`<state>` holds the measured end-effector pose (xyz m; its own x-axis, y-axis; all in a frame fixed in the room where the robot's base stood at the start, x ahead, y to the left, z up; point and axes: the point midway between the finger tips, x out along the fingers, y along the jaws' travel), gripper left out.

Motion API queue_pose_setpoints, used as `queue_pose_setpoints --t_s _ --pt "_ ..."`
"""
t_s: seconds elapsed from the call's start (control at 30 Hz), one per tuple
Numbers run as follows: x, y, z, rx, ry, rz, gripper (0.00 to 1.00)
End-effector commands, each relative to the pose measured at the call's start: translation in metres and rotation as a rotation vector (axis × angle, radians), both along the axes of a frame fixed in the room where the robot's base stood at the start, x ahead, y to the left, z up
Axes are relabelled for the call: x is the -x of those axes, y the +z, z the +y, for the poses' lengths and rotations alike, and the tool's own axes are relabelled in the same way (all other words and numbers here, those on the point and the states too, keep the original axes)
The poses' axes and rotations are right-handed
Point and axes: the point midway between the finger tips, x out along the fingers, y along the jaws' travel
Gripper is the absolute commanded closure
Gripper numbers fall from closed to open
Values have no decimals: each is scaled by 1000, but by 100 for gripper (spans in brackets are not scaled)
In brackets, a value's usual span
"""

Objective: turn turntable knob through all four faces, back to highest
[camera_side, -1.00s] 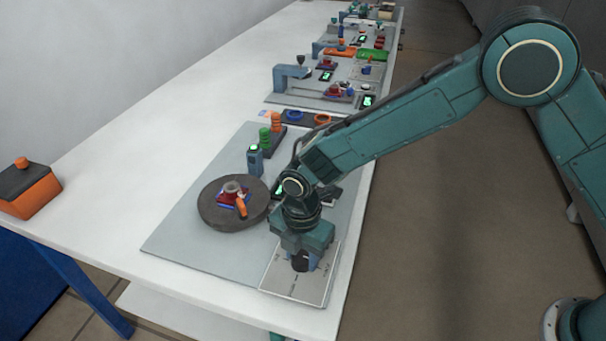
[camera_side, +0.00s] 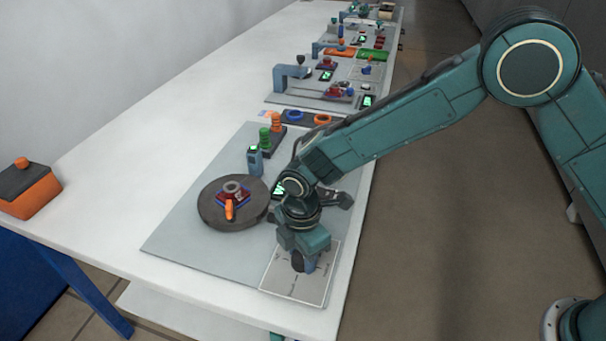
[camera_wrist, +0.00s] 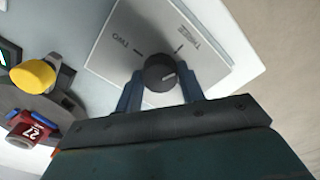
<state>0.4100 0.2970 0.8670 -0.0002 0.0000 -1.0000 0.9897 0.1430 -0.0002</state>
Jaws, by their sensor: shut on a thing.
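The black knob (camera_wrist: 160,73) stands on a white plate (camera_wrist: 105,50) with the printed marks TWO and THREE showing in the wrist view. A pale line on the knob's top points toward the side of the THREE mark. My gripper (camera_wrist: 160,95) is shut on the knob, a blue finger on each side. In the side view my gripper (camera_side: 304,266) is low over the plate (camera_side: 318,288) and hides most of the knob. The dark round turntable (camera_side: 212,216) carries a red and blue part (camera_side: 240,199) with a grey ring on top and an orange piece pointing toward the front.
A grey-blue device with a green screen (camera_side: 255,160) stands behind the turntable. Green and orange stacked pegs (camera_side: 270,136) are farther back. An orange and black box (camera_side: 28,188) sits at the far left. The table left of the turntable is clear.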

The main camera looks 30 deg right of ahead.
Motion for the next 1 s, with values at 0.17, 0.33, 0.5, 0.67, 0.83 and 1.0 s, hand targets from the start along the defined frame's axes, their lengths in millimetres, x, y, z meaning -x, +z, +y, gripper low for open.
queue_pose_setpoints --t_s 0.17,0.33,0.5,0.67,0.83,1.0 --pt "0 1 0 0 -168 0 84" --pt "0 1 0 0 -329 -1 84" --pt "0 1 0 0 -490 -1 84" --pt "0 1 0 0 -643 -1 84" --pt "0 1 0 0 -804 -1 84" --pt "0 1 0 0 -955 -1 84"
